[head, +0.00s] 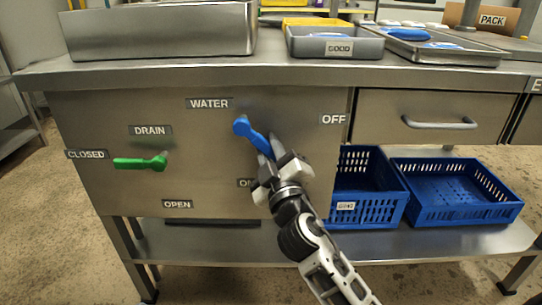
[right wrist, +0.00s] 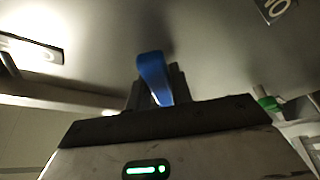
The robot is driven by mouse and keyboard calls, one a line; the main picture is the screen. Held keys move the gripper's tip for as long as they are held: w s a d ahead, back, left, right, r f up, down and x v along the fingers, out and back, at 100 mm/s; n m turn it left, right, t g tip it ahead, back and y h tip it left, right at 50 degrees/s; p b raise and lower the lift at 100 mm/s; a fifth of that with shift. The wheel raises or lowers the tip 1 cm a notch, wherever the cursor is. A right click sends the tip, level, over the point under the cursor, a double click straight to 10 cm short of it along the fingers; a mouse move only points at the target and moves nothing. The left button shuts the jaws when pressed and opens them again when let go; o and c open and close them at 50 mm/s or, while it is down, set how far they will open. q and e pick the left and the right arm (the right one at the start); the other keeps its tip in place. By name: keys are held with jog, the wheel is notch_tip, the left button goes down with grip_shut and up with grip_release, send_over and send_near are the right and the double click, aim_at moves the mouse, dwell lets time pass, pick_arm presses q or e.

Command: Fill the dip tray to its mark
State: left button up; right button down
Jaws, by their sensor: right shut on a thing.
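The blue water lever (head: 243,127) is on the steel front panel under the WATER label (head: 209,104). It slants down and to the right, between the OFF label (head: 333,119) and the mostly hidden ON label (head: 246,183). My right gripper (head: 270,155) is shut on the lever's lower end. The right wrist view shows the blue lever (right wrist: 153,75) between the fingers. A deep steel tray (head: 160,34), seemingly the dip tray, stands on the counter above. Its inside, water level and mark are hidden. My left gripper is not in view.
The green drain lever (head: 140,163) points left to the CLOSED label (head: 86,154). A grey GOOD bin (head: 335,46) and a metal tray (head: 450,52) stand on the counter. Blue crates (head: 455,205) sit on the lower shelf, right of my right arm.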

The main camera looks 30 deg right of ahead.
dwell(0.3)
jog(key=c, duration=1.2)
grip_release()
jog(key=shift+c, duration=0.2)
